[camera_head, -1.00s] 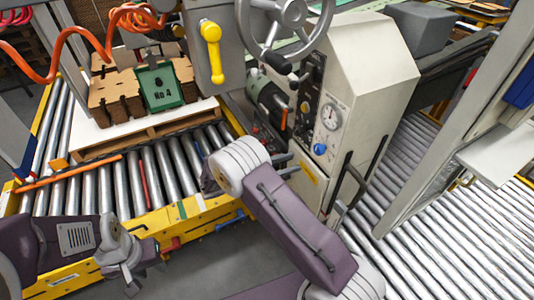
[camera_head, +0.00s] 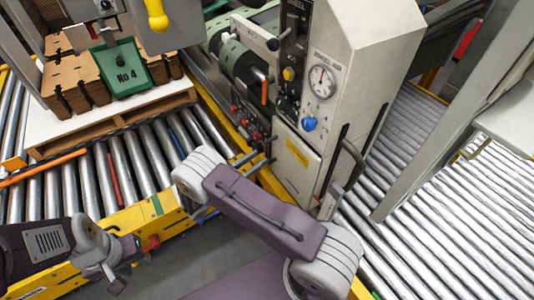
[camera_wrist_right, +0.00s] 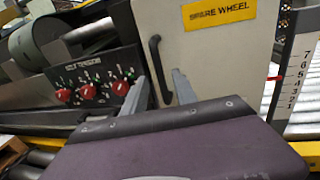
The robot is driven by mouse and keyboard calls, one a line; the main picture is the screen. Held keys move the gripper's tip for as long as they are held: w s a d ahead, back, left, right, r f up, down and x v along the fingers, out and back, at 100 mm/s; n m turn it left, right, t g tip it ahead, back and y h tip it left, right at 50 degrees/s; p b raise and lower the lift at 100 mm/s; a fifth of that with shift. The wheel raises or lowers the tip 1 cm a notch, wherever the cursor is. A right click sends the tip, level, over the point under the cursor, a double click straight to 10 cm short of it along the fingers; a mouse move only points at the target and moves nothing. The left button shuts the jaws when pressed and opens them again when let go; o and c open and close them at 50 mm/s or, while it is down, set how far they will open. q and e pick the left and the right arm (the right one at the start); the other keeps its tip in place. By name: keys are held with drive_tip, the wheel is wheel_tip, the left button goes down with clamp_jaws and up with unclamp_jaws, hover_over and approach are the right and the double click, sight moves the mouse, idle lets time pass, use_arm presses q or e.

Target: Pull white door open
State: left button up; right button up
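The white door (camera_head: 300,170) is a flat panel low on the pale machine cabinet. It looks shut. It carries a yellow label, which reads "SPARE WHEEL" in the right wrist view (camera_wrist_right: 219,12). A black upright bar handle (camera_wrist_right: 160,68) is at the door's left edge. My right gripper (camera_wrist_right: 160,76) is open, with one finger on each side of the handle in the picture. I cannot tell whether the fingers reach around it or touch it. In the head view my right gripper (camera_head: 260,160) is at the door's left edge. My left gripper (camera_head: 118,286) is low at left; its opening is unclear.
Red knobs on a black panel (camera_wrist_right: 95,85) are left of the handle. A gauge (camera_head: 322,82) and blue knob (camera_head: 309,124) are above the door. Roller conveyors lie left (camera_head: 120,165) and right (camera_head: 450,215).

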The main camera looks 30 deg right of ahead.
sight(267, 152)
drive_tip(key=x, duration=0.5)
drive_tip(key=shift+d+b, duration=0.2)
drive_tip(key=shift+b, duration=0.2)
clamp_jaws()
idle(1.0)
